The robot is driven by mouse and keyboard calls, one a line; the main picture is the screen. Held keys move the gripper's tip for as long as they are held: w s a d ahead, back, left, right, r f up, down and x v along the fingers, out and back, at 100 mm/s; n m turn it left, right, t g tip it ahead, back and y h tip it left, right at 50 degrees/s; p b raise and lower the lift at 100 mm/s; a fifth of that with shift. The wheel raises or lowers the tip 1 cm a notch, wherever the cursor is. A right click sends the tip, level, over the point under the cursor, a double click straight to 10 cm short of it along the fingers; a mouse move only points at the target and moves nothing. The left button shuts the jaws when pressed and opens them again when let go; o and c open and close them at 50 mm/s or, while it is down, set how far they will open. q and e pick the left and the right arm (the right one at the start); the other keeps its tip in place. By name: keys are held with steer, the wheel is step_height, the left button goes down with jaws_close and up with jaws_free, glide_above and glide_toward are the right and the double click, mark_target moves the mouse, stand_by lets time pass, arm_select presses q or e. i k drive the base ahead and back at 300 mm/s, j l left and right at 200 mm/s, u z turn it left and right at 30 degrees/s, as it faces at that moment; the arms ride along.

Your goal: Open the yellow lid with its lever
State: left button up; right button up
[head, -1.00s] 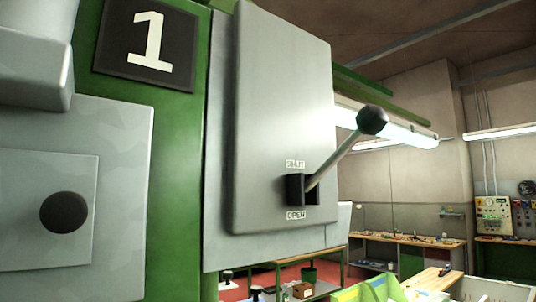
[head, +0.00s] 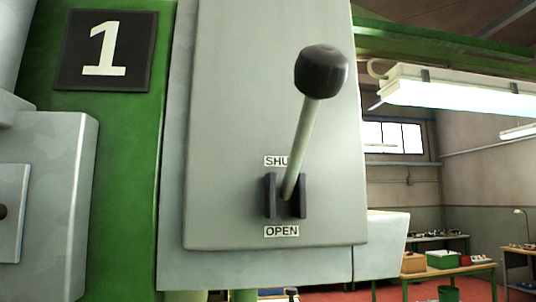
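A lever (head: 306,140) with a black round knob (head: 321,69) sticks out of a dark slot bracket on a grey panel. It tilts upward, its shaft partly covering the SHUT label (head: 276,161) above the bracket. The OPEN label (head: 282,231) is below the bracket. No yellow lid can be made out in this view. Neither of my grippers is in view.
The grey panel (head: 225,120) is fixed to a green machine body (head: 130,190) with a black number 1 plate (head: 106,50). A grey box with a dark knob stands at the left. Workbenches (head: 440,268) and a hanging lamp (head: 460,92) are behind at the right.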

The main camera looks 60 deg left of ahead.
mark_target(320, 69)
steer(key=i+l+u, duration=0.1)
steer(key=u, duration=0.4)
steer(key=i+l+u, duration=0.2)
steer(key=u, duration=0.3)
steer(key=i+l+u, duration=0.15)
steer(key=u, duration=0.35)
steer(key=i+l+u, duration=0.1)
steer(key=l+u, duration=0.25)
steer(key=u, duration=0.15)
steer(key=l+u, duration=0.25)
steer(key=u, duration=0.2)
steer(key=l+u, duration=0.3)
steer(key=u, duration=0.2)
steer(key=k+j+u, duration=0.1)
steer(key=u, duration=0.6)
steer(key=k+j+u, duration=0.1)
steer(key=u, duration=0.2)
steer(key=j, duration=0.1)
